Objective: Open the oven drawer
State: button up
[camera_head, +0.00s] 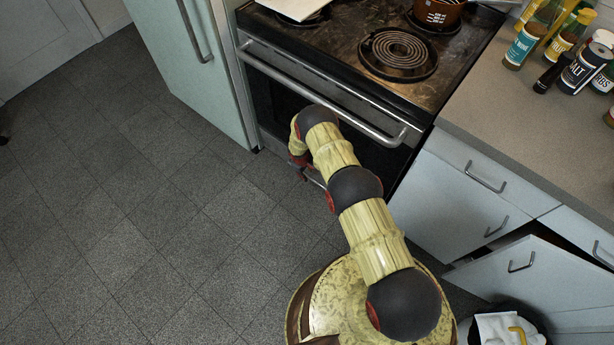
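The stove (262,78) stands at the top middle, with its dark oven door shut and a long metal door handle (320,92) across the front. The oven drawer is low on the stove front and is mostly hidden by my arm and the oven door above it. My gripper (308,176) is low in front of the stove's bottom, at the end of my bent arm. A thin pale bar shows beside it; I cannot tell whether it is a drawer handle. The fingers are too small and covered to show whether they are open or shut.
A pale fridge (190,60) stands left of the stove. White cabinets (460,195) are on the right, with a lower door (550,280) swung open by a bin (500,325). Bottles (580,65) crowd the counter. The tiled floor (130,190) at left is clear.

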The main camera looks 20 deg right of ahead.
jog(key=shift+w+d+f+b, duration=0.1)
jog(key=shift+d+f+b, duration=0.1)
jog(key=shift+f, duration=0.4)
jog(key=shift+w+d+f+b, duration=0.1)
jog(key=shift+f+b, duration=0.05)
jog(key=shift+f, duration=0.45)
jog(key=shift+c, duration=1)
grip_shut()
jog(key=shift+a, duration=0.1)
